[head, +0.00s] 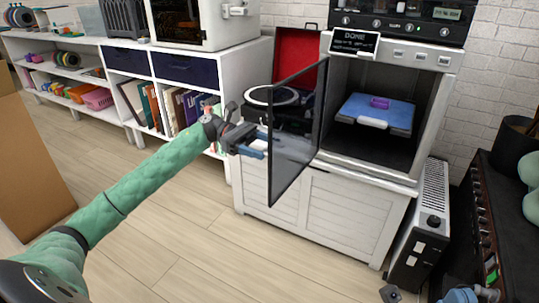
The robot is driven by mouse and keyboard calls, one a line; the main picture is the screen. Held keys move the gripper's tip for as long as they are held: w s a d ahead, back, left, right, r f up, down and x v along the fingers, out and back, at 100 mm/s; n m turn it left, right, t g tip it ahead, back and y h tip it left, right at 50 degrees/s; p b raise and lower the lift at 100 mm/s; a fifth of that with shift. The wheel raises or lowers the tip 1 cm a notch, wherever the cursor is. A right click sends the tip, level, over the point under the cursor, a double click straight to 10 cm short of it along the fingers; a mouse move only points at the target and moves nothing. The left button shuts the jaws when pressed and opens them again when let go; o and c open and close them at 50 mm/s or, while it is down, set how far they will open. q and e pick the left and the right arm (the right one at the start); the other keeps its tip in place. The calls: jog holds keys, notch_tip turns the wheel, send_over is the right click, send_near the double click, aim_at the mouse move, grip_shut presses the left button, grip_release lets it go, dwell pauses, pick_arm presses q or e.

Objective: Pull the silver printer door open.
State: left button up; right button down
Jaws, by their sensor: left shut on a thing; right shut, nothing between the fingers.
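The silver printer (430,110) stands on a white cabinet, with its front chamber showing. Its dark glass door (298,135) stands swung out, hinged at the printer's left side, with its free edge toward me. My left gripper (255,143) is at the door's outer face near the free edge. It is shut on the door handle, which is mostly hidden by the fingers. Inside the chamber is a blue plate (375,113) with a small purple object (380,102) on it. My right gripper (391,293) seems to be low at the bottom edge, partly cut off, shut and empty.
A turntable (272,96) with a raised red lid (300,58) is behind the door. A white radiator (424,215) stands right of the white cabinet (345,215). White shelves (135,75) line the left wall. The wooden floor in front is clear.

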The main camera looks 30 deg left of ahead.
pick_arm(q)
jog(key=shift+w+a+r, duration=0.1)
jog(key=shift+a, duration=0.25)
jog(key=o, duration=1.4)
jog(key=shift+w+a+p, duration=0.2)
jog(key=shift+a+p, duration=0.1)
jog(key=shift+a, duration=1.65)
jog(key=shift+w+a+p, duration=0.15)
jog(key=shift+a+p, duration=0.1)
jog(key=shift+a, duration=1.65)
